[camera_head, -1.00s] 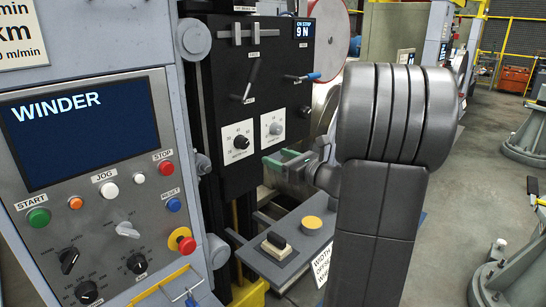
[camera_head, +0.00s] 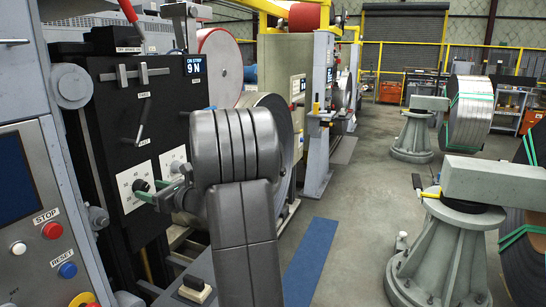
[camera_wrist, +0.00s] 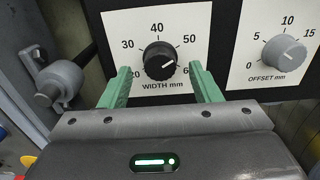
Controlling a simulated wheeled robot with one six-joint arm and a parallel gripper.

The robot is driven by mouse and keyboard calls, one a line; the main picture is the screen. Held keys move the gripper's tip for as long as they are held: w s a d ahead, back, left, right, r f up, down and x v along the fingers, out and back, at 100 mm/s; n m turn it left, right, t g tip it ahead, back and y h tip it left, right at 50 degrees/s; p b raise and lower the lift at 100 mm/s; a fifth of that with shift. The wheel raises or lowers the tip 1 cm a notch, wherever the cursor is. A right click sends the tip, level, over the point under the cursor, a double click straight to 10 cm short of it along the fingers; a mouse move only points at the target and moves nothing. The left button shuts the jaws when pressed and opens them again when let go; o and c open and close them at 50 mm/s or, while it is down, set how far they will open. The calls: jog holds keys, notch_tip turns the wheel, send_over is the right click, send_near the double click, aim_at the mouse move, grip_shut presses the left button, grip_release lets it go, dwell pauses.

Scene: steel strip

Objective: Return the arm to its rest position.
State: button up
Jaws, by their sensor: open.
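My gripper (camera_wrist: 160,78) is open, with its two green fingers pointing at the black instrument panel. In the wrist view the black WIDTH knob (camera_wrist: 160,66) shows between the fingers, its pointer toward the upper right. Nothing is held, and I cannot tell how far the fingertips are from the panel. In the head view my gripper (camera_head: 153,195) is close to the WIDTH dial (camera_head: 138,187), and my grey arm stands in front of it. The OFFSET knob (camera_wrist: 284,52) is right of the fingers, its pointer toward the upper right.
The winder console (camera_head: 30,230) stands at the left. Behind my arm is a large coil (camera_head: 275,125). At right are grey pedestals (camera_head: 445,250) with coils. Open floor (camera_head: 345,200) lies between, with a blue strip (camera_head: 310,262).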

jog(key=shift+x, duration=1.45)
